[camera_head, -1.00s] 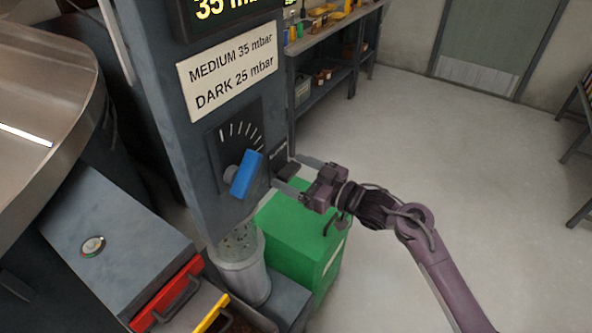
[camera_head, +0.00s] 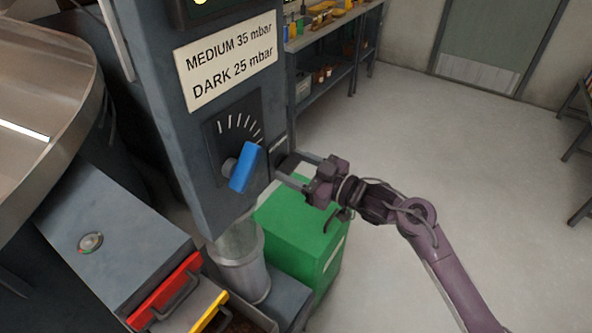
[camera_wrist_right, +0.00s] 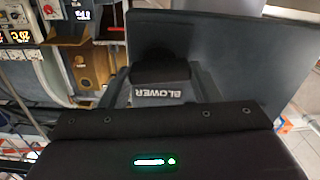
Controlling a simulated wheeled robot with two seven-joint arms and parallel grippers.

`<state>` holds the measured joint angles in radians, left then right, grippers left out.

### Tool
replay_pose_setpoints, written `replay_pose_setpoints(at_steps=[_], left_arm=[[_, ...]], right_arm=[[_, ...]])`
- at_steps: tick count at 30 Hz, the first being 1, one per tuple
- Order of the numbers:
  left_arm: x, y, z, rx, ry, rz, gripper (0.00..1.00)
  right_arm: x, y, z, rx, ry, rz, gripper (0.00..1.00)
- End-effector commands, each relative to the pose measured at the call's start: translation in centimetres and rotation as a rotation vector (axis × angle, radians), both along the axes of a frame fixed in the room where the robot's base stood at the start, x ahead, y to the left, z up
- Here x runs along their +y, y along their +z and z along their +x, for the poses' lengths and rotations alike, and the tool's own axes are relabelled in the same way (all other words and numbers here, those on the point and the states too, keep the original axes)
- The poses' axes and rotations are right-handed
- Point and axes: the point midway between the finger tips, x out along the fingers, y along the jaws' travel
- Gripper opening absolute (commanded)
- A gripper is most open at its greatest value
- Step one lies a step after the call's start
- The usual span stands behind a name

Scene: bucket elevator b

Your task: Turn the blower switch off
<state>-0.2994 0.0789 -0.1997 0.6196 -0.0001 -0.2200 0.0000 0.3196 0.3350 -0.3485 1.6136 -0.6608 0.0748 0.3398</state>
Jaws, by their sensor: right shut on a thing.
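The blower switch (camera_wrist_right: 161,72) is a dark block on the right side face of the grey column, above a label reading BLOWER upside down in the right wrist view. In the head view the dark switch (camera_head: 289,163) shows between the fingers of my right gripper (camera_head: 291,167). The right gripper is shut on it, one finger on each side, in the right wrist view (camera_wrist_right: 165,85) too. The switch's exact setting is hard to read. My left gripper is not in view.
A blue knob (camera_head: 243,167) sits on a dial left of the switch, under a pressure sign (camera_head: 230,60). A green box (camera_head: 305,240) stands below my right gripper. Red (camera_head: 165,292) and yellow (camera_head: 210,312) handled drawers are at lower left. Open floor lies right.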

Motion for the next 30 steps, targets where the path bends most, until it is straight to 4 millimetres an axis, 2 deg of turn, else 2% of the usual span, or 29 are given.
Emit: replay_pose_setpoints(at_steps=[1,30], left_arm=[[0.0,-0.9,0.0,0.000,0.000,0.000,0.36],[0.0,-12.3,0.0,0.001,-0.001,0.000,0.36]], right_arm=[[0.0,-0.3,0.0,-0.034,0.000,-0.021,0.34],[0.2,-0.8,-0.3,-0.792,0.001,-0.527,0.34]])
